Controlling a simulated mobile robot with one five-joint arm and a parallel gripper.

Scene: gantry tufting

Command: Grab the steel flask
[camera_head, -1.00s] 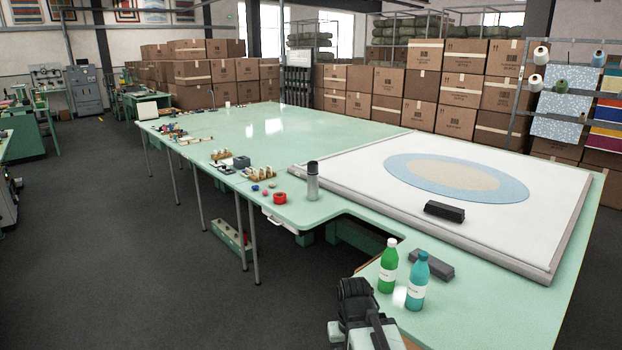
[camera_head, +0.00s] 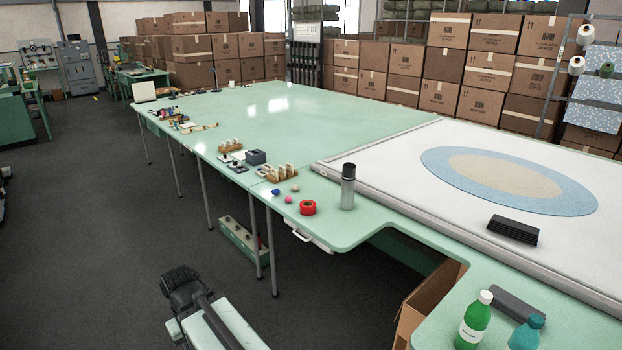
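The steel flask (camera_head: 348,188) is a grey metal cylinder with a black top. It stands upright on the pale green table (camera_head: 345,232) near its front edge, just left of the white framed panel's corner. My gripper (camera_head: 181,287) is the dark part at the lower left of the view, over the floor and in front of the table. It is well apart from the flask. Its fingertips are not clear, so I cannot see whether it is open or shut.
A green bottle (camera_head: 474,322) and a teal bottle (camera_head: 526,334) stand at the lower right. An open cardboard box (camera_head: 427,300) sits below the table's inner corner. Floor (camera_head: 110,220) at left is clear.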

